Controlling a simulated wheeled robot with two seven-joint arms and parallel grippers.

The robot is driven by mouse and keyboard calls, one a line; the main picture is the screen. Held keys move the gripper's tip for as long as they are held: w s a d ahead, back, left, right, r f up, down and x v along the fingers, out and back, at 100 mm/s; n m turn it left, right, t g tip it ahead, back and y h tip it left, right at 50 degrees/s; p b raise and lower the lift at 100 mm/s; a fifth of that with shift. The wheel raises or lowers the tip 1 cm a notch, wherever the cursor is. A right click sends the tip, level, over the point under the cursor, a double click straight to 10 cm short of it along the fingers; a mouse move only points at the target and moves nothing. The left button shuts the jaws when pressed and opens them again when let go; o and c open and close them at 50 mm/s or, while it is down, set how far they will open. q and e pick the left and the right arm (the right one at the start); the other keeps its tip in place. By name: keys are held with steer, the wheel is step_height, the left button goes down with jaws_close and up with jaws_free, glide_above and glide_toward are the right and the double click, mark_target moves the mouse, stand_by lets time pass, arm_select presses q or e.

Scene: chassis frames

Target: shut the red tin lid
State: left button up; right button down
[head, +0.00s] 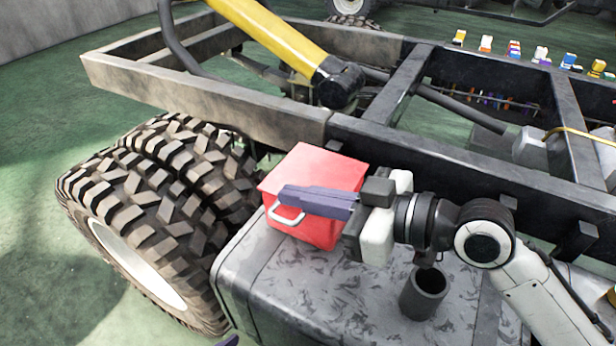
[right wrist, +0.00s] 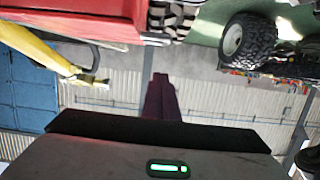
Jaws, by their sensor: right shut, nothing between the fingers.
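The red tin (head: 305,228) stands on a dark metal tank, with a pale handle (head: 287,215) on its front. Its red lid (head: 322,166) lies over the top and looks down or nearly down; my fingers hide part of the front seam, so I cannot tell whether a gap is left. My right gripper (head: 284,194) is shut and empty, its purple fingers across the tin's front just above the handle. In the right wrist view the shut fingers (right wrist: 160,82) point away below a red surface (right wrist: 70,18). Only a purple tip of my left gripper (head: 229,341) shows at the bottom edge.
The dark tank (head: 270,290) has a short open pipe (head: 424,292) at its right. Large tyres (head: 150,190) stand to the left. A chassis rail (head: 430,160) runs behind the tin, and a yellow cylinder (head: 270,30) slants above it.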

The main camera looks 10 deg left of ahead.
arm_select(q)
steer(key=shift+s+d+f+b, duration=0.15)
steer(key=shift+s+f+b, duration=0.05)
steer(key=shift+f+b, duration=0.15)
arm_select(e)
steer(key=shift+s+f+n, duration=0.15)
steer(key=shift+f+n, duration=0.1)
steer(key=shift+f, duration=0.3)
steer(key=shift+s+f+n, duration=0.15)
steer(key=shift+f+n, duration=0.1)
steer(key=shift+f, duration=0.25)
arm_select(q)
steer(key=shift+w+r, duration=0.1)
arm_select(e)
step_height(320, 180, up, 5)
steer(key=p, duration=0.5)
arm_select(q)
steer(key=shift+s+a+r+g+b, duration=0.2)
steer(key=shift+a+r+g+b, duration=0.15)
steer(key=shift+r, duration=0.45)
arm_select(e)
steer(key=s+f+v, duration=0.1)
steer(key=v, duration=0.8)
steer(key=shift+s+d, duration=0.15)
steer(key=shift+s, duration=0.15)
